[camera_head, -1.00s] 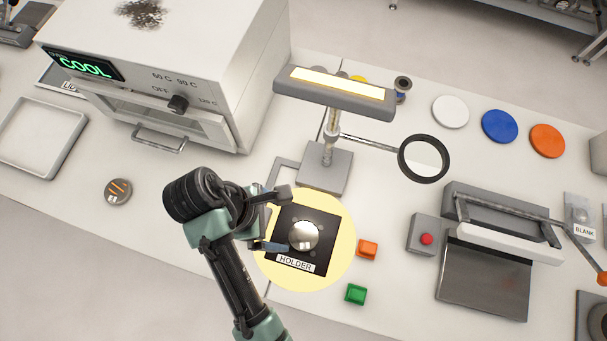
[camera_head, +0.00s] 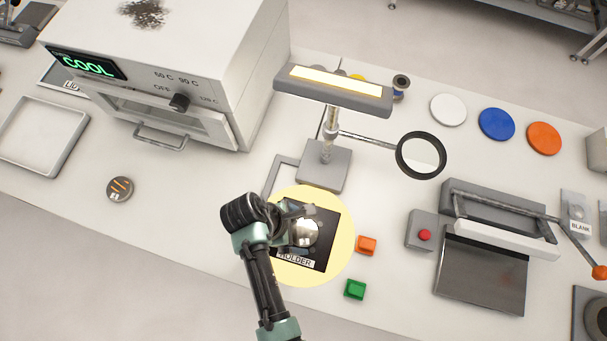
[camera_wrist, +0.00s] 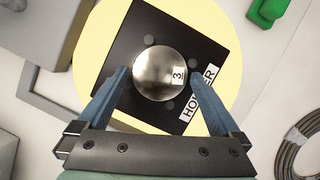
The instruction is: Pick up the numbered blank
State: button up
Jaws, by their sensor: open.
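The numbered blank is a shiny round metal disc (camera_wrist: 158,72) with a small white label reading 3. It lies on the black square plate labelled HOLDER (camera_wrist: 128,40), inside a pale yellow lit circle. In the head view the disc (camera_head: 306,233) is partly covered by my gripper (camera_head: 300,212). In the wrist view my gripper (camera_wrist: 165,85) is open, with one blue finger on each side of the disc's near half. I cannot tell whether the fingers touch the disc or how high they are.
A lamp stand (camera_head: 322,168) with a magnifier (camera_head: 421,156) stands just behind the holder. An orange block (camera_head: 366,245) and a green block (camera_head: 355,289) lie to its right. A white oven (camera_head: 180,60) showing COOL is at left. Another round piece (camera_head: 120,189) lies on the bench.

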grip_shut()
dwell(0.5)
jog(key=shift+r, duration=0.1)
